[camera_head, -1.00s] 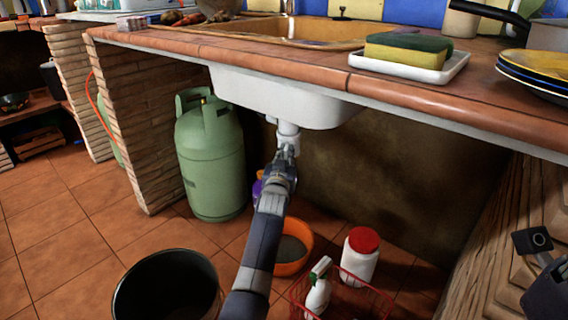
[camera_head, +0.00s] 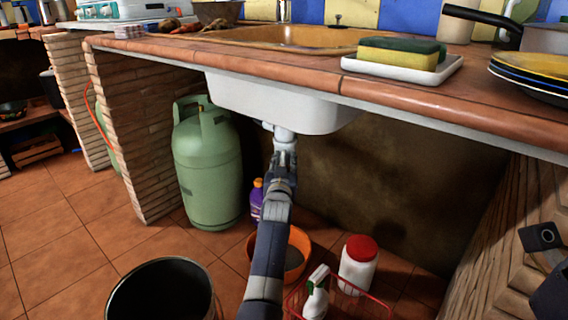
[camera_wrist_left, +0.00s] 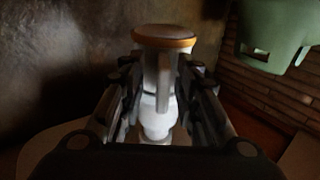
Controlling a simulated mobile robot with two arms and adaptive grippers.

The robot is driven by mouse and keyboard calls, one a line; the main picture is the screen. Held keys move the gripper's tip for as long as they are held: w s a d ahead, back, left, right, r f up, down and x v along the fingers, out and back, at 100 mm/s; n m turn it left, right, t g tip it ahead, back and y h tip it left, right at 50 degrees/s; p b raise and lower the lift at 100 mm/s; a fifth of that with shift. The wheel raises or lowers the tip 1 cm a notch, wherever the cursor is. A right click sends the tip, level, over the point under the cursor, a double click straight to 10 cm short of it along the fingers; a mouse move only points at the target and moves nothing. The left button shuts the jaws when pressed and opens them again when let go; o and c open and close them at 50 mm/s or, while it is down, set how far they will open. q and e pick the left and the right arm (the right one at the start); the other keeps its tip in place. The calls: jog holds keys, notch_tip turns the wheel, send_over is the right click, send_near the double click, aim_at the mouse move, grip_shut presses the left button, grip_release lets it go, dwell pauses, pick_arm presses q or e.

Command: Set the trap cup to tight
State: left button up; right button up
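The white sink trap (camera_head: 284,138) hangs under the sink basin (camera_head: 285,105). In the left wrist view, which looks upside down, the trap cup (camera_wrist_left: 164,45) is a pale cylinder with a brown, orange-rimmed end and a grey upright rib. White pipe fittings (camera_wrist_left: 156,122) show below it in that picture. My left gripper (camera_head: 283,160) reaches up to the trap from below. In the left wrist view its fingers (camera_wrist_left: 163,85) stand on both sides of the cup, open, with narrow gaps visible. Whether either finger touches it is unclear. My right gripper is not clearly seen.
A green gas cylinder (camera_head: 207,165) stands left of the trap, beside a brick pillar (camera_head: 145,135). Below are a purple bottle (camera_head: 256,200), an orange basin (camera_head: 297,262), a black bucket (camera_head: 160,290), a red-lidded jar (camera_head: 357,268) and a red wire basket (camera_head: 375,305). The tiled counter edge (camera_head: 330,80) overhangs.

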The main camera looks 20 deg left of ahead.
aim_at(285, 127)
pick_arm(q)
notch_tip(285, 127, up, 10)
dwell(0.6)
jog(key=shift+f, duration=0.1)
dwell(0.3)
